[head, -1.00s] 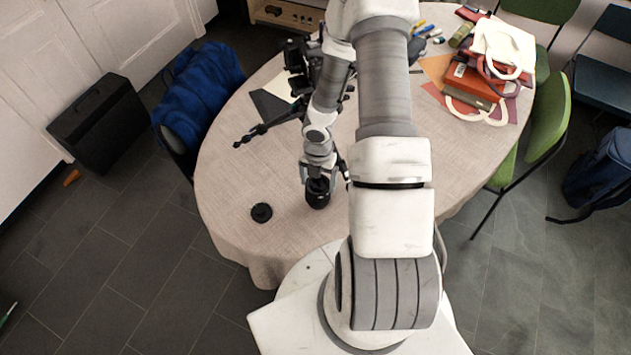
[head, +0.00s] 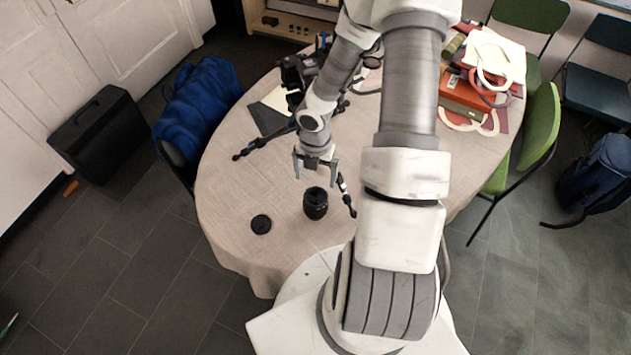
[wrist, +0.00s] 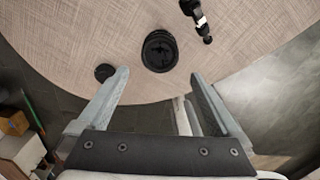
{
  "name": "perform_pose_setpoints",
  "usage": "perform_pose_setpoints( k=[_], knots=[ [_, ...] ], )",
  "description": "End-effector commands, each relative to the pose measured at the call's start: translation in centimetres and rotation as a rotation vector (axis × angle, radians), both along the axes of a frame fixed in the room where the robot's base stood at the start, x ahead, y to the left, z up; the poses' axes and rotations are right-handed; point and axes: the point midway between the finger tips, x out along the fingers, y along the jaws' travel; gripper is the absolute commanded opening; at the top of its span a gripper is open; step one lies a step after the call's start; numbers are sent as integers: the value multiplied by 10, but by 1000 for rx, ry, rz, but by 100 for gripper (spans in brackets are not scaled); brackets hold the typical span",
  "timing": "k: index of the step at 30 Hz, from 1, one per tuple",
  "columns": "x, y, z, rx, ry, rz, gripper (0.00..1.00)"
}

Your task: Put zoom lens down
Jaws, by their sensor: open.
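The zoom lens (head: 316,203) is a black cylinder standing upright on the round, cloth-covered table (head: 225,190), near its front edge. It also shows in the wrist view (wrist: 160,51), beyond and between my fingertips. My gripper (head: 315,170) is open and empty, above and behind the lens in the head view, apart from it. Its two grey fingers are spread wide in the wrist view (wrist: 158,78).
A black round cap (head: 261,224) lies left of the lens. A black tripod (head: 270,137) lies behind, with a leg (head: 346,195) close right of the lens. A red bag (head: 466,92) sits at the back right. Table between cap and left edge is clear.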

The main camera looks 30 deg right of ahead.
Motion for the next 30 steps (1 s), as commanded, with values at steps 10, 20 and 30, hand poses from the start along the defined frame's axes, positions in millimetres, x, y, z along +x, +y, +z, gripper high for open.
perform_pose_setpoints(
  k=[10, 20, 30],
  knots=[
    [0, 0, 29, 0, 0, -1, 100],
    [0, 0, 28, 0, 0, 0, 100],
    [3, -5, 44, -45, -9, -77, 100]
  ],
)
